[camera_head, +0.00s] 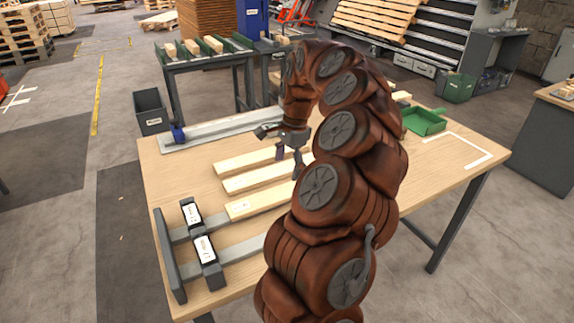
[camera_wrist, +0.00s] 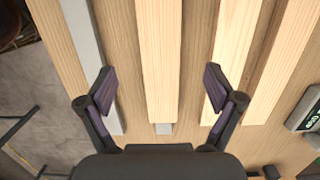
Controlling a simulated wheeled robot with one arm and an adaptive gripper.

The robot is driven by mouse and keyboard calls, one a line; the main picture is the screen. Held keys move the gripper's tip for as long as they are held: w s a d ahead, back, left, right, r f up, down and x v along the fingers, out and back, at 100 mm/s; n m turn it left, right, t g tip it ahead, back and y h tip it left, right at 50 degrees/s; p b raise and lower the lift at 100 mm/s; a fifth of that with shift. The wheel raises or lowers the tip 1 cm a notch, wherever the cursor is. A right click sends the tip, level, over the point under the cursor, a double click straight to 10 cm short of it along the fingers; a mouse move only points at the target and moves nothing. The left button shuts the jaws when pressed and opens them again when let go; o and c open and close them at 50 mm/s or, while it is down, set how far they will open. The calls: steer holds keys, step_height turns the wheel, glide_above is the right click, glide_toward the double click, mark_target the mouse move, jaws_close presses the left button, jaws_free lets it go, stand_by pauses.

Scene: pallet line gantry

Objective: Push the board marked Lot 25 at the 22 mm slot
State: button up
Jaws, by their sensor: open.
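Three pale boards lie side by side on the wooden table (camera_head: 180,175): a back board (camera_head: 240,163), a middle board (camera_head: 245,181) and a front board (camera_head: 250,204). A small mark shows on the front one; I cannot read which is Lot 25. Two dark blocks with white labels, the far block (camera_head: 190,213) and the near block (camera_head: 206,250), stand at the left; I cannot read the slot sizes. My gripper (camera_head: 289,163) is open and empty above the boards. In the wrist view my gripper (camera_wrist: 158,88) has its fingers apart over a board (camera_wrist: 160,60).
A grey metal rail (camera_head: 222,129) with a blue clamp (camera_head: 178,132) runs along the table's back. A dark end plate (camera_head: 168,255) stands at the left edge. A green tray (camera_head: 424,121) and a white corner marking (camera_head: 480,152) are at the right. My arm hides the table's middle.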

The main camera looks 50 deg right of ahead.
mark_target(247, 205)
steer(key=shift+w+a+f+p, duration=0.1)
steer(key=shift+a+f+p, duration=0.15)
steer(key=shift+f, duration=1)
steer(key=shift+w+a+f+p, duration=0.1)
steer(key=shift+f+p, duration=0.25)
steer(key=shift+f, duration=0.9)
steer(key=shift+a+f+p, duration=0.2)
steer(key=shift+f+p, duration=0.1)
steer(key=shift+f, duration=0.95)
steer(key=c, duration=1.3)
steer(key=shift+c, duration=0.2)
steer(key=shift+s+a+f+b, duration=0.1)
steer(key=shift+f+b, duration=0.05)
steer(key=shift+b, duration=0.45)
steer(key=shift+w+a+b, duration=0.65)
steer(key=shift+a+b, duration=0.05)
steer(key=shift+a, duration=1.1)
steer(key=shift+w+a+b, duration=0.65)
steer(key=shift+a+b, duration=0.05)
steer(key=shift+a, duration=1.1)
steer(key=shift+w+a+b, duration=0.65)
steer(key=shift+a+b, duration=0.05)
steer(key=shift+a, duration=1.1)
